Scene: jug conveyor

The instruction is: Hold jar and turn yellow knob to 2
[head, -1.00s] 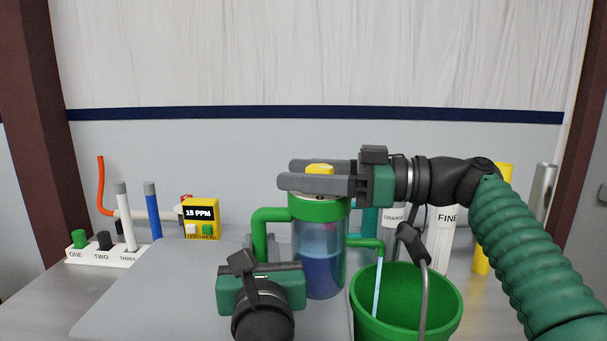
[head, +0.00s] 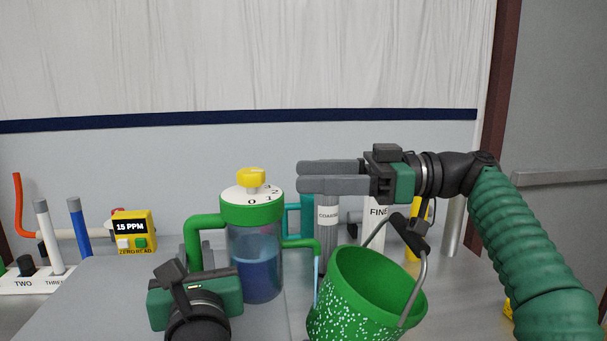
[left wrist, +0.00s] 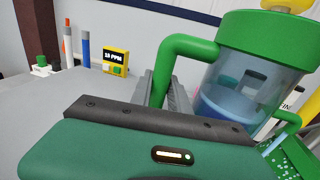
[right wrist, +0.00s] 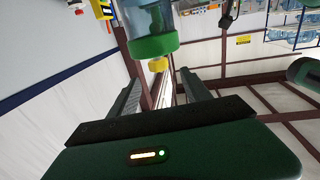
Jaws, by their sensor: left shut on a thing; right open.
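The jar (head: 256,265) is clear with blue liquid, a green lid band and a green handle (head: 196,238). It stands upright. The yellow knob (head: 250,178) sits on its white dial top, where 0, 1, 2 and 3 show; I cannot tell which number it points to. My left gripper (left wrist: 165,85) is shut on the jar handle, with its fingers partly hidden behind its body. My right gripper (head: 303,176) is open and empty, to the right of the knob and apart from it. The knob also shows in the right wrist view (right wrist: 158,64).
A green bucket (head: 375,285) with white specks stands tilted at right; a thin stream (head: 317,275) runs from the jar's spout beside its rim. COARSE (head: 328,235) and FINE (head: 374,235) tubes stand behind. A yellow 15 PPM meter (head: 134,231) is at left.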

